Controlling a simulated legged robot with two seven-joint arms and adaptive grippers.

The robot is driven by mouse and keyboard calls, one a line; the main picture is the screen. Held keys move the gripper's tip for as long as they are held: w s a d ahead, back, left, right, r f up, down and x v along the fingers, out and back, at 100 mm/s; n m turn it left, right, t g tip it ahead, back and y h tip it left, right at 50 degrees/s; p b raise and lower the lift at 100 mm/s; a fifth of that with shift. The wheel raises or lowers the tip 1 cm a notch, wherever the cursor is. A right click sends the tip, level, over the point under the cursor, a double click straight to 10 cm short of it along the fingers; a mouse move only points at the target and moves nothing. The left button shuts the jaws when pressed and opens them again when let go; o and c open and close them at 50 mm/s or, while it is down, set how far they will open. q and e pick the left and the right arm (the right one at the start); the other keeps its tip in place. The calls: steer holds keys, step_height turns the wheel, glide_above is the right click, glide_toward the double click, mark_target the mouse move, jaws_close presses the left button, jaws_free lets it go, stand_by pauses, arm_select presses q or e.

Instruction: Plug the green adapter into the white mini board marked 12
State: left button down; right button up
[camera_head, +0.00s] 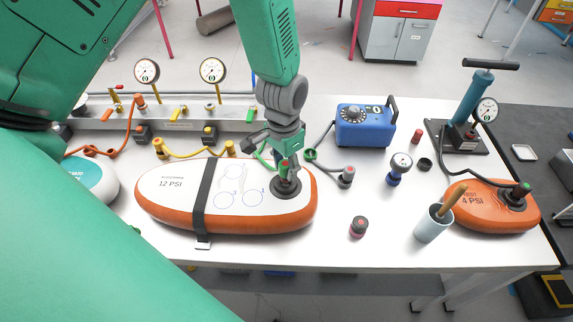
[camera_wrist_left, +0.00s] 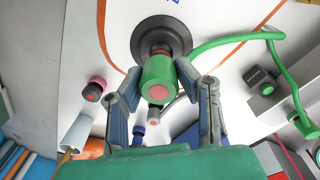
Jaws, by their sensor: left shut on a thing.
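The white mini board (camera_head: 175,205) with orange sides, marked 12 PSI, lies on the table, with a round black valve (camera_head: 286,190) near its right end. The valve also shows in the wrist view (camera_wrist_left: 180,35). My left gripper (camera_head: 286,160) points down over the valve. In the wrist view its fingers (camera_wrist_left: 158,88) are shut on the green adapter (camera_wrist_left: 155,84), one on each side. The adapter's dark lower end is at the valve's centre; I cannot tell whether it is fully seated. A green hose (camera_wrist_left: 225,40) runs from it. My right gripper is not in view.
A black strap (camera_head: 203,195) crosses the board. A blue box (camera_head: 363,125), loose fittings (camera_head: 358,227) and a cup with a wooden handle (camera_head: 433,225) stand to the right. An orange board (camera_head: 495,208) lies far right. A gauge manifold (camera_head: 180,117) runs behind.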

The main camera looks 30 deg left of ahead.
mark_target(285, 162)
arm_select(q)
steer(key=shift+f+b, duration=0.65)
steer(key=shift+f, duration=0.55)
steer(key=c, duration=1.1)
jaws_free()
steer(key=shift+r, duration=0.1)
steer(key=shift+r, duration=0.2)
steer(key=r, duration=1.1)
steer(key=shift+w+a+r, duration=0.1)
steer(key=shift+a+r, duration=0.1)
